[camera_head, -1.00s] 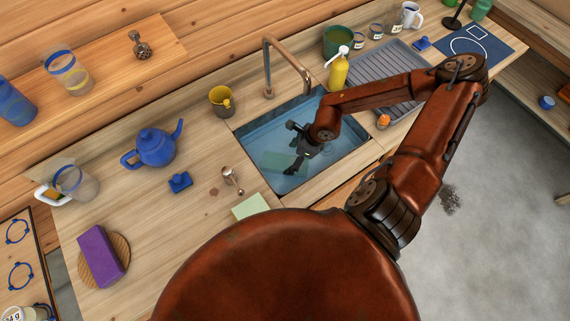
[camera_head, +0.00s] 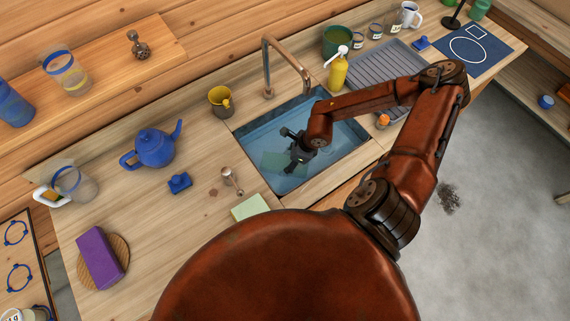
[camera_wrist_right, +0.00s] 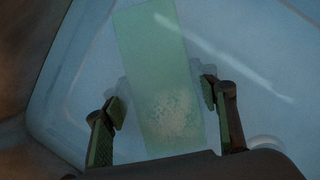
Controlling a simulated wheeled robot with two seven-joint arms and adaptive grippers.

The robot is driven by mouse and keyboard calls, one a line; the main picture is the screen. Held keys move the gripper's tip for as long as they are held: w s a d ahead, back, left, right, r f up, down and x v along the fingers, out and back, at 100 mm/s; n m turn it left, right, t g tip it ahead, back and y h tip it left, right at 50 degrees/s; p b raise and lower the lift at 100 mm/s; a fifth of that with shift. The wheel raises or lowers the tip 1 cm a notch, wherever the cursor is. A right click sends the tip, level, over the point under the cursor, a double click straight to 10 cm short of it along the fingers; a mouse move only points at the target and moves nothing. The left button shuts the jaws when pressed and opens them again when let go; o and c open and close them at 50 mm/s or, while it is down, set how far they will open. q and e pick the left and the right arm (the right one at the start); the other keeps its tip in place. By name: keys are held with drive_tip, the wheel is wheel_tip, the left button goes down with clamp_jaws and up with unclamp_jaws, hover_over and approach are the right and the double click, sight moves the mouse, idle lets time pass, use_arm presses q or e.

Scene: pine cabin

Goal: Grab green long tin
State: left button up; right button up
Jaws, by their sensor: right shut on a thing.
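The green long tin (camera_head: 272,161) lies in the water of the sink (camera_head: 240,143). Its colour is dulled by the water. In the right wrist view the tin (camera_wrist_right: 150,50) is a long pale green block running between my two fingers, with a pale speckled patch on its near part. My right gripper (camera_head: 290,154) is down in the sink at the tin. It is shut on the tin, one finger on each side, in the wrist view too (camera_wrist_right: 161,100). The contact itself is hard to see through the water. My left gripper is not in view.
A copper tap (camera_head: 268,70) arches over the back of the sink. A yellow soap bottle (camera_head: 338,71) and a grey drainer (camera_head: 372,66) are at its right.

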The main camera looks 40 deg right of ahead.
drive_tip(key=c, duration=0.9)
drive_tip(key=shift+c, duration=1.2)
drive_tip(key=shift+r, duration=0.1)
